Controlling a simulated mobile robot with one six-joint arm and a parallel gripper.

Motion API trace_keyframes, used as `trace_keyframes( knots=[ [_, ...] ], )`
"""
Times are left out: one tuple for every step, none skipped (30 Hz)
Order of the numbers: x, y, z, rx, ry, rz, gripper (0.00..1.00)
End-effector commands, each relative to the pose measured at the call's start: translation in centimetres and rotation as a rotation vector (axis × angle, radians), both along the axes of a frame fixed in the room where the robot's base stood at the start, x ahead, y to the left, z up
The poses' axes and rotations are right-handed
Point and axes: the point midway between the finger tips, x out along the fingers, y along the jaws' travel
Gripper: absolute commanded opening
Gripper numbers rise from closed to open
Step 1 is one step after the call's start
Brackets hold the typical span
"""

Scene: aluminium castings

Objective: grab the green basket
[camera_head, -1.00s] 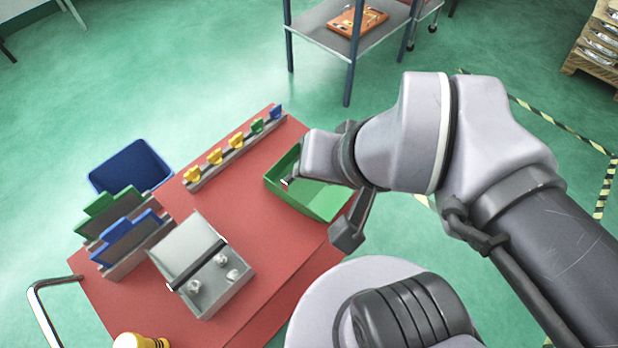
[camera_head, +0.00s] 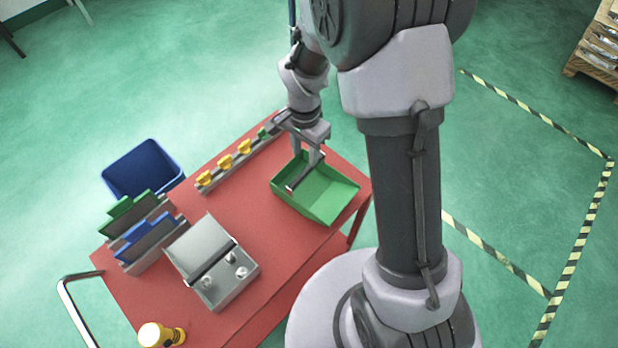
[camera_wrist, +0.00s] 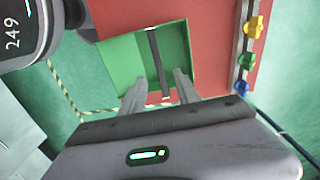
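The green basket (camera_head: 328,200) is a shallow open tray on the red table, near its far right corner. A dark bar crosses it and shows in the head view (camera_head: 304,174) and in the wrist view (camera_wrist: 157,60). My gripper (camera_head: 306,157) is above the basket's far left part, pointing down. In the wrist view, the basket (camera_wrist: 118,60) lies ahead of my gripper (camera_wrist: 160,78). The two fingers are apart, one on each side of the bar. I cannot tell whether they touch anything.
A rail with yellow and green pieces (camera_head: 226,161) runs close left of the basket. A grey box (camera_head: 221,277), an upright rack (camera_head: 140,240) and a yellow-topped object (camera_head: 160,335) share the red table (camera_head: 263,235). A blue bin (camera_head: 143,170) stands beyond its left edge.

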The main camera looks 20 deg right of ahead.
Motion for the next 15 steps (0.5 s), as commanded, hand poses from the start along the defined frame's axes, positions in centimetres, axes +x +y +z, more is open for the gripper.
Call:
trace_keyframes(
  knots=[
    [-0.1, 0.0, -1.5, 0.001, 0.003, 0.0, 0.38],
    [-0.1, 0.0, -2.1, 0.0, 0.002, 0.001, 0.38],
    [-0.1, 0.0, -2.8, 0.0, 0.002, 0.001, 0.38],
    [0.0, 0.0, -3.1, -0.001, 0.001, 0.002, 0.38],
    [0.0, 0.0, -3.3, 0.0, 0.0, 0.002, 0.38],
    [-0.1, 0.0, -3.6, -0.001, 0.001, 0.001, 0.38],
    [-0.1, 0.0, -3.8, 0.0, 0.001, 0.001, 0.38],
    [-0.1, 0.0, -4.1, 0.0, 0.001, 0.001, 0.38],
    [-0.1, -0.1, -4.5, -0.001, 0.001, 0.001, 0.38],
    [-0.1, -0.1, -5.0, 0.0, 0.0, 0.001, 0.38],
    [-0.1, -0.1, -5.6, 0.0, 0.001, 0.0, 0.38],
    [-0.1, -0.2, -6.5, 0.001, 0.003, 0.0, 0.38],
    [-0.1, -0.3, -7.2, 0.0, 0.001, 0.0, 0.38],
    [-0.2, -0.3, -7.8, 0.001, 0.003, 0.0, 0.38],
    [-0.1, -0.2, -8.5, 0.0, 0.002, 0.001, 0.38]
  ],
)
